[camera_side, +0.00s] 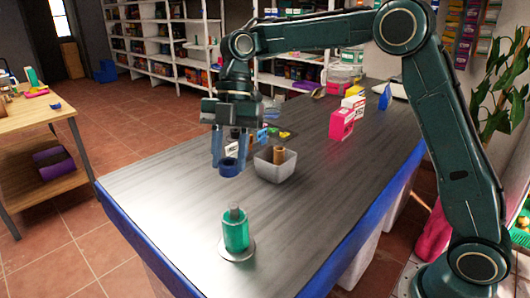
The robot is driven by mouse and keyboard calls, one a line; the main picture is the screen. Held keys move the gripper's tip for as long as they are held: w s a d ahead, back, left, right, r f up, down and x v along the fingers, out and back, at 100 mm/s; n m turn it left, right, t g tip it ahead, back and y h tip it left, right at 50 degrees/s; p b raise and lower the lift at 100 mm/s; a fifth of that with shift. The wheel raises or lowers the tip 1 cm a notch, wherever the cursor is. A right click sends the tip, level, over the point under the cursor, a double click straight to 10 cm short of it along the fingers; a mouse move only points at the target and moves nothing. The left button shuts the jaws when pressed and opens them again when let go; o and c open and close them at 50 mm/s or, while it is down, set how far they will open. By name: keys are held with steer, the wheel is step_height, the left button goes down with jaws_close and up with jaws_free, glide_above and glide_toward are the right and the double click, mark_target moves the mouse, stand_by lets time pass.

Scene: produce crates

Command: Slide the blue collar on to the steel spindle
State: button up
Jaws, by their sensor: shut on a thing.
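The blue collar (229,170) is a short dark blue ring. My gripper (229,160) points down and is shut on it, one finger at each side, above the grey tabletop. The steel spindle (235,210) stands upright on a round metal base (238,256) near the front of the table. A green sleeve (236,234) sits around the spindle, and only the spindle's tip shows above it. The blue collar is apart from the spindle, behind it in the picture. Its exact height above the table is hard to tell.
A grey bin (275,172) with a brown cylinder (279,153) stands just right of my gripper. Pink boxes (341,122) and other goods stand farther back. Small coloured items lie behind the gripper. The tabletop (170,200) between collar and spindle is clear.

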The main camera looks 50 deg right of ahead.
mark_target(234, 204)
steer(key=shift+s+a+f+n+g, duration=0.1)
steer(key=shift+s+a+n+g, duration=0.1)
steer(key=shift+s+a+n, duration=0.35)
steer(key=shift+s+a+n+g, duration=0.2)
steer(key=shift+s+a+n, duration=0.1)
steer(key=shift+s+n, duration=0.3)
steer(key=shift+f, duration=0.2)
steer(key=shift+f, duration=2.7)
steer(key=shift+f, duration=1.45)
steer(key=o, duration=1.1)
steer(key=shift+r, duration=0.15)
